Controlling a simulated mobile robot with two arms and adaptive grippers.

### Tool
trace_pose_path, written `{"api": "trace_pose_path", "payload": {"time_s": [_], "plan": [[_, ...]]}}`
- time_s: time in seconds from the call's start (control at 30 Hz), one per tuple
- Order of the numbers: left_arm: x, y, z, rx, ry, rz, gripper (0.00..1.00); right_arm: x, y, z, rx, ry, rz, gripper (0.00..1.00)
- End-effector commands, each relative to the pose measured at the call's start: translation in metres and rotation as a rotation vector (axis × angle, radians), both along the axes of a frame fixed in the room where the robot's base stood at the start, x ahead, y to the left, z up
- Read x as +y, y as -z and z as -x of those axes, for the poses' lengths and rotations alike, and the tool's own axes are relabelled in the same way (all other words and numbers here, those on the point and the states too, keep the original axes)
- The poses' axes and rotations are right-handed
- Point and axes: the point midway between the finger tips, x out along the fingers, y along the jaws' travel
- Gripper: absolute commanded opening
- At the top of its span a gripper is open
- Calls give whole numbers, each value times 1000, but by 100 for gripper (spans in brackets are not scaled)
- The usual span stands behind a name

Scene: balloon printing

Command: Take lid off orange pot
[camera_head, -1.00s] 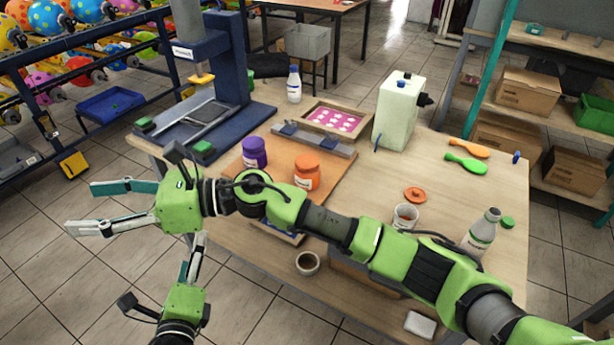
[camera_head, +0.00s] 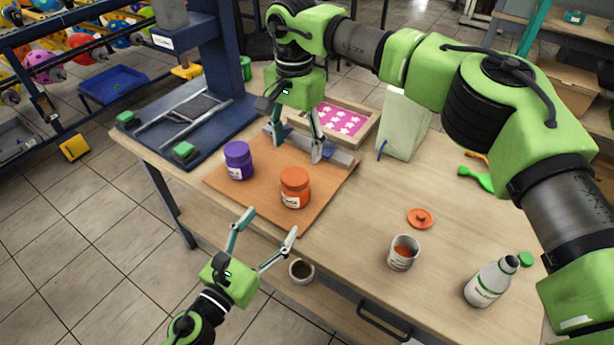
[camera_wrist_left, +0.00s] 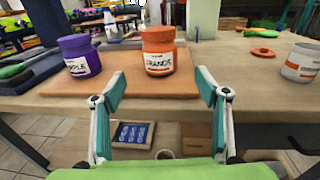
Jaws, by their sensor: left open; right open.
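The orange pot (camera_head: 295,189) stands upright on a brown board (camera_head: 252,213), with its orange lid (camera_head: 295,174) on top. In the left wrist view the orange pot (camera_wrist_left: 158,60) stands ahead, between my open fingers but beyond them. My left gripper (camera_head: 270,226) is open and empty, in front of the table's near edge, short of the pot. It also shows in the left wrist view (camera_wrist_left: 158,88). My right gripper (camera_head: 297,144) is open and empty, pointing down above the board's back part, behind the orange pot.
A purple pot (camera_head: 238,160) stands left of the orange one. A metal bar and a pink printing frame (camera_head: 342,119) lie behind. A cup with orange contents (camera_head: 404,252), an orange disc (camera_head: 420,218) and a white bottle (camera_head: 491,281) are at the right. A dark-filled cup (camera_head: 301,271) is below the front edge.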

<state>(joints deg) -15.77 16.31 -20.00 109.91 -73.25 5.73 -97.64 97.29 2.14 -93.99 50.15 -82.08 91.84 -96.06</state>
Motion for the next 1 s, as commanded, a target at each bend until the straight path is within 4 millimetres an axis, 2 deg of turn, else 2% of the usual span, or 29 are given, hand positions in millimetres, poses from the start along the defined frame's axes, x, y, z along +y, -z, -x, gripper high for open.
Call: {"api": "trace_pose_path", "payload": {"time_s": [0.27,0.8,1.0], "plan": [[-12,-1,-22,-2,2,-1,68,1,-1,0,0,-2,1,59],[-56,0,-100,0,-1,2,68,1,0,1,1,-1,-1,59],[-65,1,-116,1,-1,2,68,1,0,1,1,-1,-1,59]]}}
